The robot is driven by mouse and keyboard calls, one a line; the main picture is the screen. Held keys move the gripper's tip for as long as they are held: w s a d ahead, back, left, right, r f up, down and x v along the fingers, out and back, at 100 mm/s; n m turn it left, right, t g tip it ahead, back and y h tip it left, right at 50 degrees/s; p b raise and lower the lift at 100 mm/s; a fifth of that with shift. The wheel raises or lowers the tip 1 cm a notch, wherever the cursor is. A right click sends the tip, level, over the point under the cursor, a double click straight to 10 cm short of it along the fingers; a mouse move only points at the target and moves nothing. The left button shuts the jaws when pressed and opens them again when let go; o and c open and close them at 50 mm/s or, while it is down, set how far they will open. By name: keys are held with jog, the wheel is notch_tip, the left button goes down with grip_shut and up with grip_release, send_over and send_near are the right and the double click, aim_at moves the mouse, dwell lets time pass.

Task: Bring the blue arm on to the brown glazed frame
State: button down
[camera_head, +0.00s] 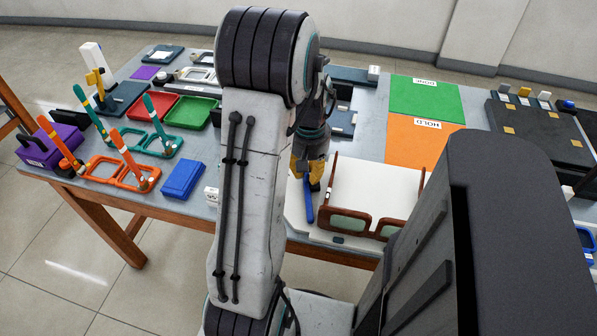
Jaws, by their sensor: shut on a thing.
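My gripper (308,168), with yellow fingers, is partly hidden behind my own arm. It is shut on the blue arm (309,203), a slim blue bar that points down from the fingers. The brown glazed frame (382,224) has greenish lenses and sits at the front edge of a white fixture (375,185). Brown strips rise at its left and right sides. The blue arm is just left of the frame's left end; I cannot tell whether they touch.
Orange and teal frames with upright arms (103,170), a blue block (182,180), red and green trays (193,112) and a purple box (50,147) stand left. Green (425,98) and orange (415,143) mats lie behind the fixture. A dark board (540,130) lies right.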

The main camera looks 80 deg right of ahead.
jog(key=shift+s+d+m, duration=0.15)
jog(key=shift+s+m, duration=0.85)
jog(key=shift+m, duration=0.1)
jog(key=c, duration=1.1)
grip_release()
notch_tip(320, 180, up, 12)
jog(key=shift+f, duration=0.1)
